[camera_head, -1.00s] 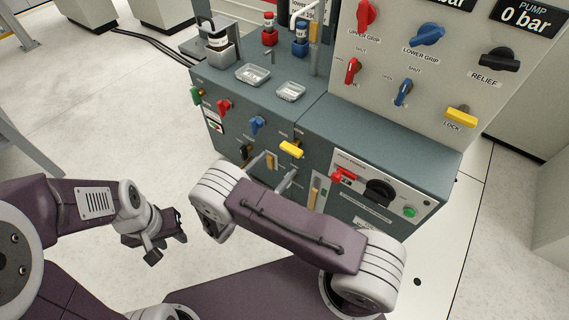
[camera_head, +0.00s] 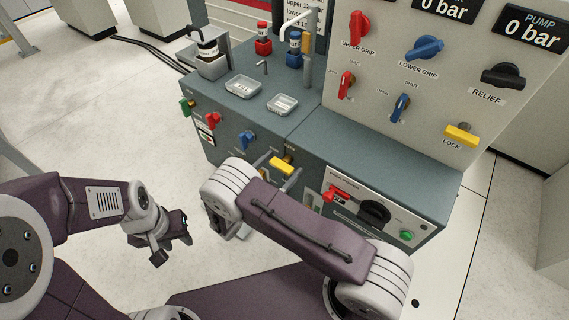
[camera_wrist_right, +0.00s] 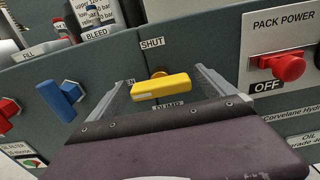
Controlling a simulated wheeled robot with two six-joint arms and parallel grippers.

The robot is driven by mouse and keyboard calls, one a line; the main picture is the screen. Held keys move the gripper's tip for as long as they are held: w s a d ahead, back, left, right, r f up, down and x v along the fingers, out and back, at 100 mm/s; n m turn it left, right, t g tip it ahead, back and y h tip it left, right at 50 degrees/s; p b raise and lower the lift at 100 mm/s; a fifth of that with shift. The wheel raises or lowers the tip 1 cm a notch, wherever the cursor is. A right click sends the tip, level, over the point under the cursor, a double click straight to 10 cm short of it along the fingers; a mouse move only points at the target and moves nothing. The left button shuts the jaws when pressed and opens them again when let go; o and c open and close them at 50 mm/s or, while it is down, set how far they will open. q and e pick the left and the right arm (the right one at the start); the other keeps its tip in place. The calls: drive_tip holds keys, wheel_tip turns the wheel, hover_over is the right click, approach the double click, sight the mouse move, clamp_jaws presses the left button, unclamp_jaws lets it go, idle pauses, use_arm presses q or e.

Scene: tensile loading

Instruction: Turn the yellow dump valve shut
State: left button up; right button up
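The yellow dump valve handle (camera_head: 283,165) is on the front panel of the grey-green cabinet. In the right wrist view the handle (camera_wrist_right: 161,87) lies nearly level, with SHUT printed above it and DUMP below it, partly hidden. A label at its left is mostly covered by a finger. My right gripper (camera_wrist_right: 163,80) is open, one finger on each side of the handle, with visible gaps. In the head view my right arm hides most of that gripper. My left gripper (camera_head: 172,238) hangs over the floor, away from the cabinet; its opening is unclear.
A blue handle (camera_wrist_right: 61,98) is left of the dump valve, and a red pack power knob (camera_wrist_right: 289,67) is to its right. Green (camera_head: 187,106) and red (camera_head: 213,121) handles are further left. Two clear trays (camera_head: 243,86) sit on the cabinet top.

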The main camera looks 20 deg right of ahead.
drive_tip(key=c, duration=1.4)
drive_tip(key=shift+m, duration=0.4)
drive_tip(key=m+p, duration=0.1)
drive_tip(key=m, duration=0.1)
drive_tip(key=shift+m, duration=0.4)
drive_tip(key=m+p, duration=0.1)
drive_tip(key=m, duration=0.3)
drive_tip(key=shift+m, duration=0.3)
drive_tip(key=m+p, duration=0.1)
drive_tip(key=m, duration=0.3)
drive_tip(key=shift+m, duration=0.3)
drive_tip(key=m, duration=0.4)
drive_tip(key=shift+f+m+p, duration=0.1)
drive_tip(key=shift+m+p, duration=0.2)
drive_tip(key=shift+m, duration=0.1)
